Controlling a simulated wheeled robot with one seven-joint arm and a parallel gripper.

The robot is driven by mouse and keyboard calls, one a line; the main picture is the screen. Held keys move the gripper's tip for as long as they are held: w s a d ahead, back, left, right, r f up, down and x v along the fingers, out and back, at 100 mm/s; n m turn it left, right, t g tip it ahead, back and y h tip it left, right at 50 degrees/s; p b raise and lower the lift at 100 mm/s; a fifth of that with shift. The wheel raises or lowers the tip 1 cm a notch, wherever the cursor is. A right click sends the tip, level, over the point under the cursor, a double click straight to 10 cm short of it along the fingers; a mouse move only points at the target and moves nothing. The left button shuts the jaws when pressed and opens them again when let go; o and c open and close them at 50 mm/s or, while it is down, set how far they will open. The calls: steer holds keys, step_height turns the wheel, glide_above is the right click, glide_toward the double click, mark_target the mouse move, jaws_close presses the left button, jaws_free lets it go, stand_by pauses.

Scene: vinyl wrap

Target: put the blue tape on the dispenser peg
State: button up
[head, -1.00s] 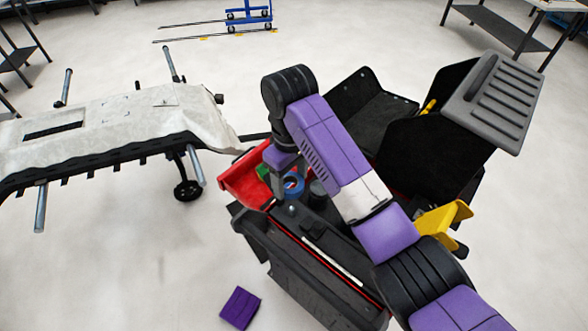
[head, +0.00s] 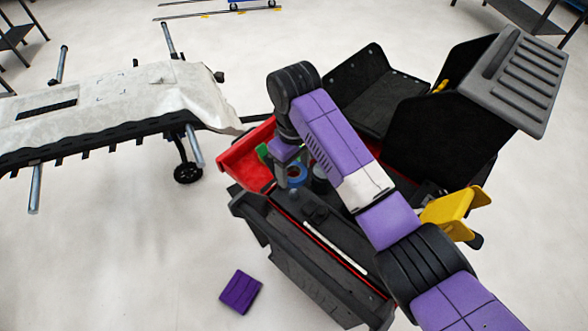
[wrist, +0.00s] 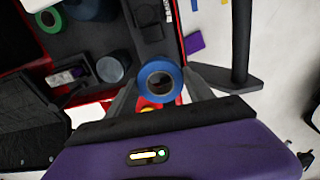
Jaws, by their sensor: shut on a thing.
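The blue tape (wrist: 160,82) is a roll held between the two fingers of my gripper (wrist: 162,88) in the wrist view, its open core facing the camera. In the head view the blue tape (head: 298,174) shows beside my gripper (head: 284,178), over the far end of the dark cart top. A black fitting with a rounded part (wrist: 147,14) stands on the cart top beyond the tape, apart from it. It may be the dispenser peg, but I cannot tell for sure.
A grey cylinder (wrist: 110,69) stands close left of the tape. A green roll (wrist: 48,20) lies farther left, by the red tray (head: 240,165). A white rod (head: 335,248) lies along the cart top.

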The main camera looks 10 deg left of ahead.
mark_target(294, 191)
steer(key=shift+f, duration=0.2)
steer(key=shift+f+b, duration=3)
steer(key=shift+f, duration=1.15)
steer(key=o, duration=1.4)
steer(key=shift+o, duration=0.2)
steer(key=shift+r, duration=0.1)
